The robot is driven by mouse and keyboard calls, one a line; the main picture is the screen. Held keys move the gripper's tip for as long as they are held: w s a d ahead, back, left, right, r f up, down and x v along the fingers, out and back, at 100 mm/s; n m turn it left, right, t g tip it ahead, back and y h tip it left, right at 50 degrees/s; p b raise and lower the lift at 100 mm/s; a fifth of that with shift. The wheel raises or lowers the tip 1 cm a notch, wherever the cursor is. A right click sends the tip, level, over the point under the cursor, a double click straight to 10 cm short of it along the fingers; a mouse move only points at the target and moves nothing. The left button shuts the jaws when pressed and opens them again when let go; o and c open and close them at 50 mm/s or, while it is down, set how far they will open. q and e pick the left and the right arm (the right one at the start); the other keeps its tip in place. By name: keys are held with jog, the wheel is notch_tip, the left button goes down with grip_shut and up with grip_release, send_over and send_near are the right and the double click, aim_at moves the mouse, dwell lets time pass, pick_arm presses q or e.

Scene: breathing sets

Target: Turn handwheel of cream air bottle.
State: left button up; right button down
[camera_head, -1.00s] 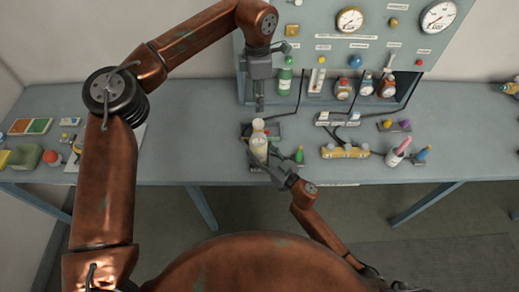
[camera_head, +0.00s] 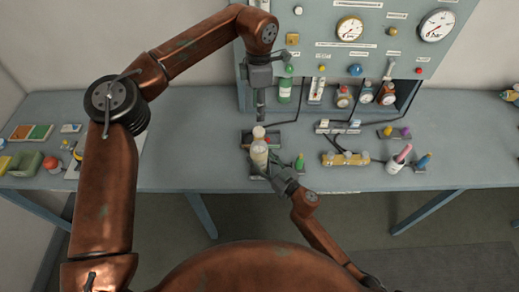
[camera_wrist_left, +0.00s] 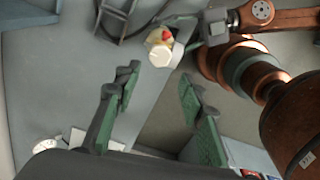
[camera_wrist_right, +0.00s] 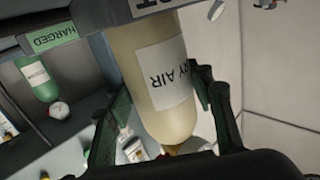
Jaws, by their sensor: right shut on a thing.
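The cream air bottle (camera_head: 259,154) stands near the front edge of the bench in the head view. In the right wrist view its body (camera_wrist_right: 155,75) fills the middle, with a white label that reads upside down and a bit of yellow at its lower end (camera_wrist_right: 178,149). My right gripper (camera_head: 272,168) is shut on the bottle, its fingers on either side. My left gripper (camera_head: 260,115) points down just above and behind the bottle. Its fingers are apart and empty in the left wrist view (camera_wrist_left: 160,100), with the bottle's pale round end (camera_wrist_left: 159,56) beyond them. I cannot make out the handwheel clearly.
A yellow block-like fitting (camera_head: 345,158) lies farther right. The gauge panel (camera_head: 310,25) rises at the back.

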aim_at(259, 130)
pick_arm(q)
jog(key=shift+o, duration=1)
jog(key=shift+r+n, duration=0.1)
jog(key=shift+n, duration=0.9)
notch_tip(259, 130, down, 10)
jog(key=n, duration=2.9)
jog(key=shift+r, duration=0.1)
jog(key=shift+c, duration=0.3)
jog(key=c, duration=1.1)
